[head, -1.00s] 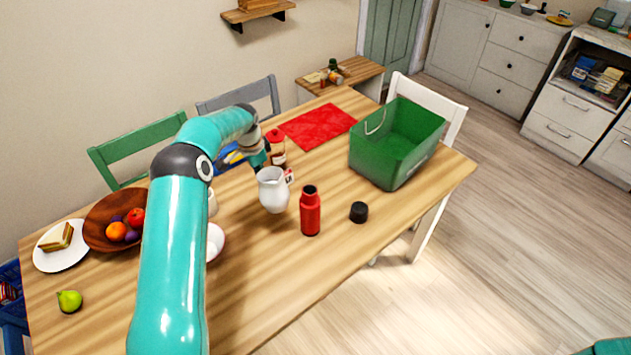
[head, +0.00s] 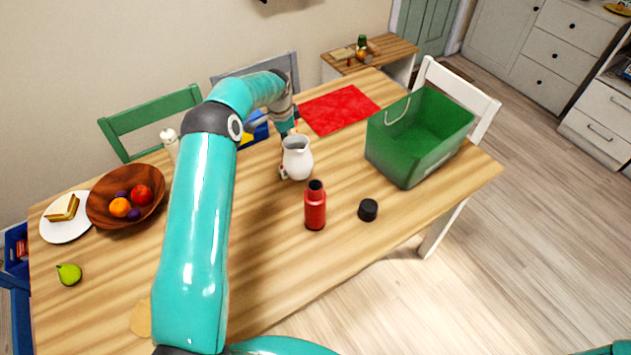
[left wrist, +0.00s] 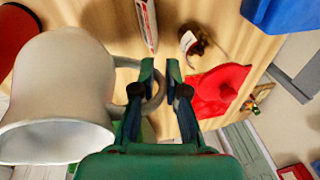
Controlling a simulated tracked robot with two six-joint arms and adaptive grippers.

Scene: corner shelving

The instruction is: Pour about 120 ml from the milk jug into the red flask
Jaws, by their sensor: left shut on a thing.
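The white milk jug (head: 297,163) is near the middle of the table in the head view, looking roughly upright. My left gripper (left wrist: 161,75) is shut on its handle, with the jug body (left wrist: 60,85) filling the left of the left wrist view. I cannot tell whether the jug's base is clear of the table. The red flask (head: 315,207) stands upright, nearer the front edge than the jug, with its dark neck up. The black cap (head: 368,210) lies on the table to its right. The jug's contents are hidden. My right gripper is out of view.
A green crate (head: 405,165) stands on the right of the table, beside a red mat (head: 340,108). A wooden fruit bowl (head: 100,212), a sandwich plate (head: 66,232) and a green pear (head: 69,274) are at the left. The table in front of the flask is clear.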

